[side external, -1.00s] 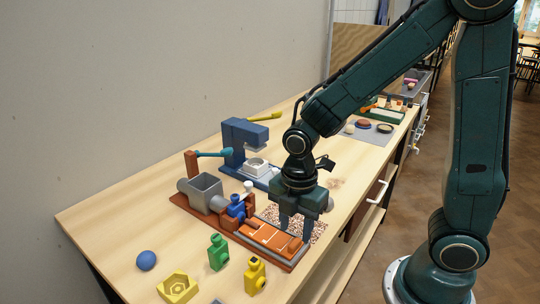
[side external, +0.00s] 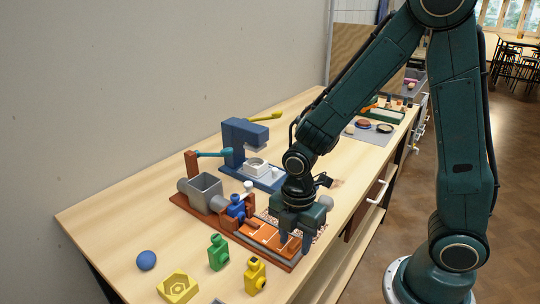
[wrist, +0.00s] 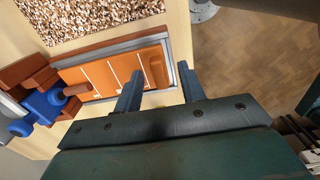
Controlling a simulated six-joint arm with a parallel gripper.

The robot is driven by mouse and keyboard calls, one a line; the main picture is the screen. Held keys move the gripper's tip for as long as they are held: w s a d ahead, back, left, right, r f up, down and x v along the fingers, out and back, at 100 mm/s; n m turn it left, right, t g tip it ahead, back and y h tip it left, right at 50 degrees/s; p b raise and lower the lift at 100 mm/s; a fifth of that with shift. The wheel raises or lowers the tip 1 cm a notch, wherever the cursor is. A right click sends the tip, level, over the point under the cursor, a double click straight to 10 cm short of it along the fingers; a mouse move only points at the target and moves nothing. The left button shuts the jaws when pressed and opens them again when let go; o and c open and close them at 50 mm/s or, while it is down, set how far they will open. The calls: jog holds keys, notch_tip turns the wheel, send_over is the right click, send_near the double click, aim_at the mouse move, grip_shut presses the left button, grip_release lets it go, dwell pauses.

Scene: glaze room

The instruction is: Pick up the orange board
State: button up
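The orange board (side external: 258,233) lies flat in a grey-edged holder at the near end of a red-brown base on the bench. In the wrist view the orange board (wrist: 100,77) shows thin white lines across it and a raised orange block (wrist: 156,66) at its right end. My gripper (side external: 296,243) is low over this right end, pointing down. In the wrist view my gripper (wrist: 160,85) is open, its two fingers apart with nothing held between them. Whether a fingertip touches the board or its block cannot be told.
A speckled mat (wrist: 85,17) lies beside the board. Green (side external: 218,252) and yellow (side external: 255,276) figures stand in front. A blue press (side external: 240,140) stands behind.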

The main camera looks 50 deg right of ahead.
grip_shut()
jog(key=shift+r, duration=0.15)
notch_tip(320, 180, up, 20)
dwell(0.9)
dwell(0.4)
